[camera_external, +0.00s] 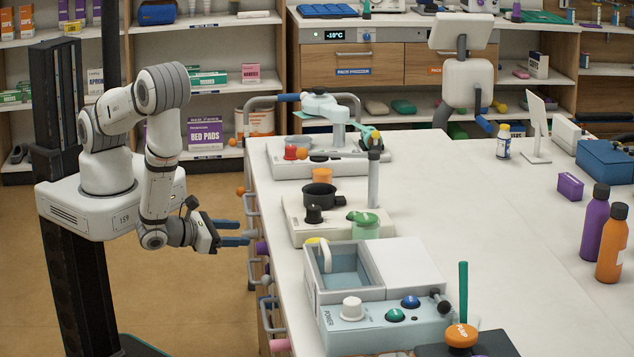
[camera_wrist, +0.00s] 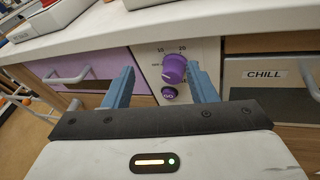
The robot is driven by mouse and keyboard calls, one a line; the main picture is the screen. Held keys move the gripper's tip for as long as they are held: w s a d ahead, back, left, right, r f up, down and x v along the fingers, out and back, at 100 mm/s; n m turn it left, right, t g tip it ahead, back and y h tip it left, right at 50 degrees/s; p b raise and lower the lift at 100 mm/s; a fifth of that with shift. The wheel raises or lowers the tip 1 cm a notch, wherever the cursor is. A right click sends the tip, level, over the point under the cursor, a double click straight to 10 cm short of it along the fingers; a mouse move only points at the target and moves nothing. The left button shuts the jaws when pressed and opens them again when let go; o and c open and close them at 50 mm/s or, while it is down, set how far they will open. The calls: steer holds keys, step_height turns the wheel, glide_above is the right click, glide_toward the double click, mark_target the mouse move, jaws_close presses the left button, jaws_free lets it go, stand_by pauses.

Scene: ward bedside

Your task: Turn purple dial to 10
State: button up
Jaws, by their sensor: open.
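The purple dial (camera_wrist: 174,68) is on a pale panel under the counter edge, with a printed scale around its top. Small numbers show above it, one looking like 20; the dial's exact setting is too small to read. In the external view the purple dial (camera_external: 262,248) sticks out from the counter's front side. My gripper (camera_wrist: 161,68) is open and empty, with one blue finger to the left of the dial and one to the right near it. In the external view my gripper (camera_external: 248,232) points right at the counter side, just short of the dial.
A purple GO button (camera_wrist: 169,93) sits just below the dial. A purple drawer (camera_wrist: 80,75) with a handle is on the left, and a CHILL drawer (camera_wrist: 268,74) on the right. The counter top (camera_wrist: 200,15) overhangs above. Other handles and knobs line the counter side.

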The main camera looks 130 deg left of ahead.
mark_target(263, 248)
steer(key=w+a+f+m+t+h+p, duration=0.1)
steer(key=w+a+f+m+h+p, duration=0.1)
steer(key=a+f+m+p, duration=0.1)
steer(key=shift+w+a+f+m+h, duration=0.35)
steer(key=shift+a+f+m, duration=0.2)
steer(key=shift+f+m, duration=0.2)
steer(key=c, duration=1)
steer(key=m+y+b, duration=0.2)
steer(key=m, duration=0.1)
steer(key=shift+d+f+g+b, duration=0.1)
steer(key=shift+g+b, duration=0.2)
steer(key=shift+b, duration=0.05)
